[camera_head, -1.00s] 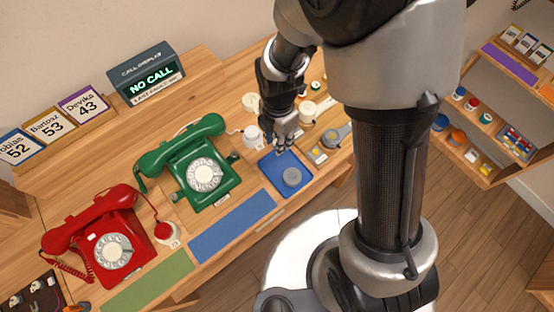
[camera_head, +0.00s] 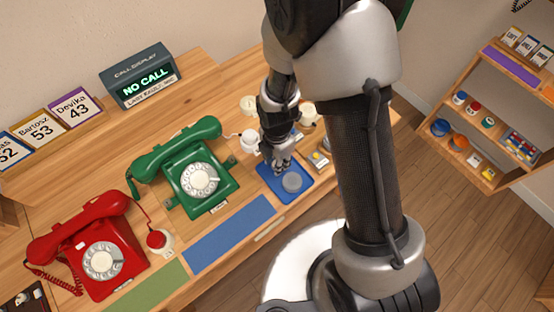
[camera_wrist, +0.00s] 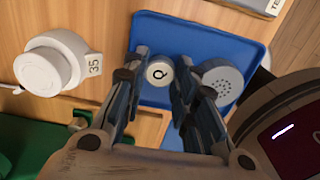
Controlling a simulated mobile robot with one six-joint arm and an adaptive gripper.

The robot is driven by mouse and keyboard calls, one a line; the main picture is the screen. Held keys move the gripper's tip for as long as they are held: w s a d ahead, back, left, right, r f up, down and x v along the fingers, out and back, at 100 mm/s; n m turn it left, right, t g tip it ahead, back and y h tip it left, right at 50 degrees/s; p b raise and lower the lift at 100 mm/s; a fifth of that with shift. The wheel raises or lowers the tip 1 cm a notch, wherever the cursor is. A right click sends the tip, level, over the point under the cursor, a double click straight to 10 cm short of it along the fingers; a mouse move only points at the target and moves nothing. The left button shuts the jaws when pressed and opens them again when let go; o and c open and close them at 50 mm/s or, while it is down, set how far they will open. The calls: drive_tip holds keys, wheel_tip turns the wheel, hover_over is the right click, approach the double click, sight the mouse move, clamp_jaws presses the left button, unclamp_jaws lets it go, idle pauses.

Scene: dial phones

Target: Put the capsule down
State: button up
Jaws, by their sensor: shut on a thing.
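My gripper (camera_head: 280,166) is over the back left part of the blue tray (camera_head: 278,191) in the head view. The held capsule is hidden in the head view.
A white round piece (camera_wrist: 48,68) with tag 35 stands left of the tray. A green dial phone (camera_head: 190,170) and a red dial phone (camera_head: 95,245) stand further left. A blue mat (camera_head: 228,234) lies in front of the green phone. Shelves (camera_head: 490,110) stand at right.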

drive_tip(key=shift+f, duration=0.15)
drive_tip(key=o, duration=0.8)
drive_tip(key=d+r+m+t+p, duration=0.1)
drive_tip(key=d+r+m+p, duration=0.15)
drive_tip(key=r, duration=0.85)
drive_tip(key=d+r+m+p, duration=0.15)
drive_tip(key=r+m, duration=0.25)
drive_tip(key=r, duration=0.7)
drive_tip(key=shift+s+d+r+m+t+p, duration=0.15)
drive_tip(key=shift+s+d+r+m+t, duration=0.75)
drive_tip(key=shift+s+r+m, duration=1.8)
drive_tip(key=shift+s+d+r+m+t+p, duration=0.1)
drive_tip(key=shift+s+d+r+m+t, duration=0.2)
drive_tip(key=shift+s+d+r+m, duration=2.25)
drive_tip(key=shift+s+r+m+t+p, duration=0.15)
drive_tip(key=shift+s+r+m+t, duration=0.45)
drive_tip(key=shift+s+r+m, duration=2.25)
